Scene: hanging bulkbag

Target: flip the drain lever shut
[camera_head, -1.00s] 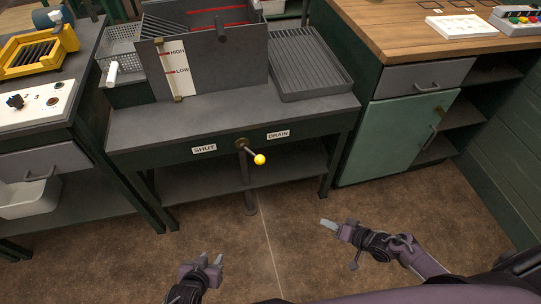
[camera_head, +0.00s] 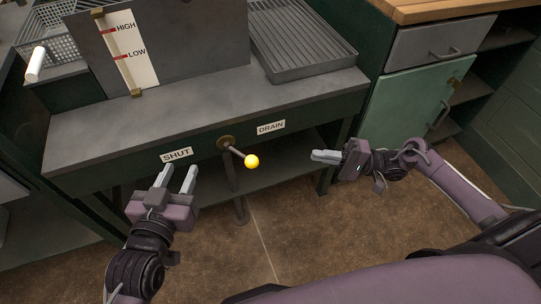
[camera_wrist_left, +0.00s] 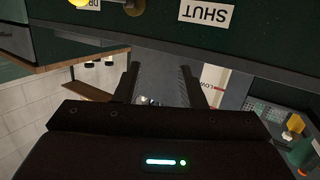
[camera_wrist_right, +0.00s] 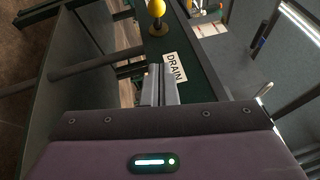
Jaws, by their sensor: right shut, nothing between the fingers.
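The drain lever (camera_head: 237,152) is a short rod with a yellow ball knob (camera_head: 252,161), on a round brass pivot on the bench front. It points down and to the right, between the SHUT label (camera_head: 176,155) and the DRAIN label (camera_head: 271,127). The knob also shows at the top of the right wrist view (camera_wrist_right: 156,8) and at the top edge of the left wrist view (camera_wrist_left: 79,3). My left gripper (camera_head: 177,178) is open and empty, below the SHUT label, left of the knob. My right gripper (camera_head: 326,156) is shut and empty, right of the knob and apart from it.
The bench top (camera_head: 200,101) holds a tank panel with a HIGH/LOW gauge (camera_head: 127,50), a wire basket (camera_head: 55,45) and a ribbed tray (camera_head: 303,50). A lower shelf (camera_head: 275,168) lies behind the lever. A green cabinet (camera_head: 405,110) stands at right. Floor in front is clear.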

